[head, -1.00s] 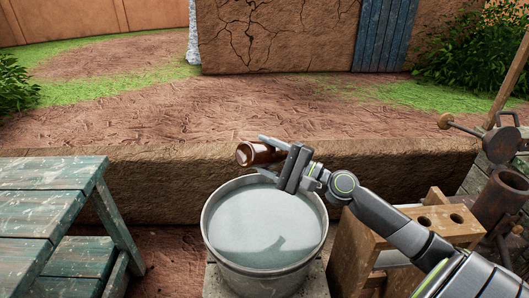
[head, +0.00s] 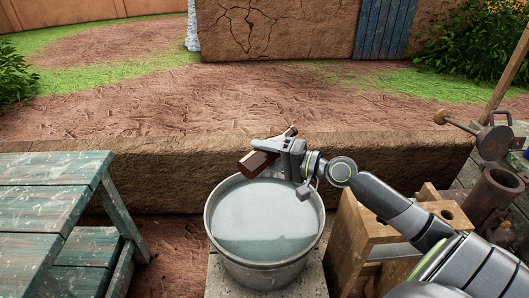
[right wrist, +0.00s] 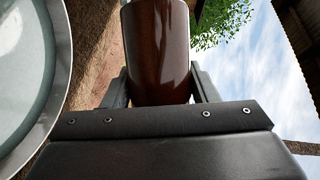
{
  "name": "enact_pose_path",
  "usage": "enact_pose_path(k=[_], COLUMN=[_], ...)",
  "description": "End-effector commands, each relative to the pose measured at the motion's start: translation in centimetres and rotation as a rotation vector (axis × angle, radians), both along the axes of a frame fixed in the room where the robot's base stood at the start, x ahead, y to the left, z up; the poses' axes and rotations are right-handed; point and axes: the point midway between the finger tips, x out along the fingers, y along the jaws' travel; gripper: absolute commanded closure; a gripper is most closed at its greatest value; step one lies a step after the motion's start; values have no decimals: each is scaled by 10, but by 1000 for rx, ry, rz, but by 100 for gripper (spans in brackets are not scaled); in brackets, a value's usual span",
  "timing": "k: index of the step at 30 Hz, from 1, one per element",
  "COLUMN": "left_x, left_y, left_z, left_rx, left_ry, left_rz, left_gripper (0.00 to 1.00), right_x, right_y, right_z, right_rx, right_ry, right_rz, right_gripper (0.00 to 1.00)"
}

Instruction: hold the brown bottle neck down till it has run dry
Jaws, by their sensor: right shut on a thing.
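The brown bottle (head: 257,164) is held tilted above the far rim of a metal bucket (head: 213,240). Its wide body points to the lower left, and a narrower brown part shows at the upper right, past the fingers. My right gripper (head: 277,146) is shut around the bottle. In the right wrist view, the glossy brown body (right wrist: 157,50) sits between the two fingers (right wrist: 160,90), and its far end is out of the frame. I see no stream leaving the bottle. My left gripper is not in view.
The bucket holds pale grey liquid and stands on a stone block (head: 225,283). A worn green bench (head: 60,190) is at the left. A wooden rack with holes (head: 350,240) and a rusty iron device (head: 495,190) stand at the right. An earthen ledge (head: 170,180) runs behind.

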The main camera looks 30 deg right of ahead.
Motion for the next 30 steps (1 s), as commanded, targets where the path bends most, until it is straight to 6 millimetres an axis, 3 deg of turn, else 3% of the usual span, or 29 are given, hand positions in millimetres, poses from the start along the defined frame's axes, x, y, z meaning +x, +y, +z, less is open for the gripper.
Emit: enact_pose_path(k=[12, 18, 30], left_x=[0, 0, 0], left_y=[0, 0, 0], left_z=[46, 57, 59], left_rx=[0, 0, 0], left_ry=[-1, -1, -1], left_rz=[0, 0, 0], left_gripper=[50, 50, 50], right_x=[0, 0, 0], right_y=[1, 1, 1], right_z=[7, 4, 2], right_rx=[-433, -630, -687], right_ry=[-75, -110, -121], right_rz=[0, 1, 1], right_gripper=[74, 74, 74])
